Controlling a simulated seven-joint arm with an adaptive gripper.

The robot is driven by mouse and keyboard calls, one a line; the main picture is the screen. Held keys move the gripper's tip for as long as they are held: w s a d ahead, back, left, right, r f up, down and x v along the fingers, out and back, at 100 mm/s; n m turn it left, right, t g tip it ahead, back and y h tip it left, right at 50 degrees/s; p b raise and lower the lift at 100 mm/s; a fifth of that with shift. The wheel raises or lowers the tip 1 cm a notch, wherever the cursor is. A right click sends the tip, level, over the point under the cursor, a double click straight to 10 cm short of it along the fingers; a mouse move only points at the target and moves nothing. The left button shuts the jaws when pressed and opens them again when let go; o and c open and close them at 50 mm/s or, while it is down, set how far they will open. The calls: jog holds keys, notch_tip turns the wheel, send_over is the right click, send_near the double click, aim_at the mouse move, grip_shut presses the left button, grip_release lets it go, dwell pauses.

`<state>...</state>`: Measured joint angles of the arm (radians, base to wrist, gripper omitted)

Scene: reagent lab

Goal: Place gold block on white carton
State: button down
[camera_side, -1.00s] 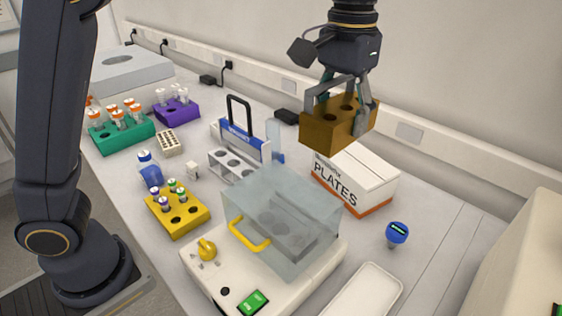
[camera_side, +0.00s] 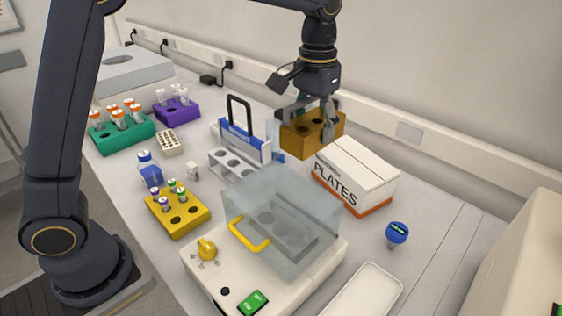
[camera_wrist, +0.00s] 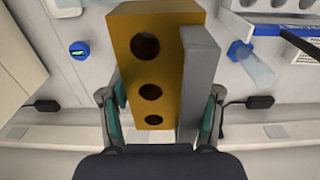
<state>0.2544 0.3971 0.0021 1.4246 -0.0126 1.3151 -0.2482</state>
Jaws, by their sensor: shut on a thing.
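My gripper (camera_side: 318,118) is shut on the gold block (camera_side: 308,140), a brown-gold block with round holes in its top. The block fills the middle of the wrist view (camera_wrist: 150,75), between the fingers, with a grey bar (camera_wrist: 199,80) along its right side. The white carton (camera_side: 352,178), marked PLATES with an orange lower band, stands on the bench. In the side view the block is at the carton's upper left; I cannot tell whether it touches it. I cannot make out the carton in the wrist view.
A clear-lidded device (camera_side: 280,215) stands in front of the carton. A blue-capped item (camera_side: 397,233) stands right of the carton. The wall trunking (camera_side: 440,140) runs behind.

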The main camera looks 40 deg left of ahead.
jog(key=w, duration=0.1)
jog(key=w+f, duration=0.1)
jog(key=w, duration=0.1)
jog(key=w+d+f, duration=0.1)
jog(key=shift+w+f, duration=0.1)
jog(key=shift+w, duration=0.25)
send_over(342, 169)
notch_tip(342, 169, down, 5)
jog(key=shift+f, duration=1.95)
jog(key=shift+f, duration=0.1)
jog(key=shift+c, duration=1.2)
grip_release()
jog(key=shift+f, duration=0.15)
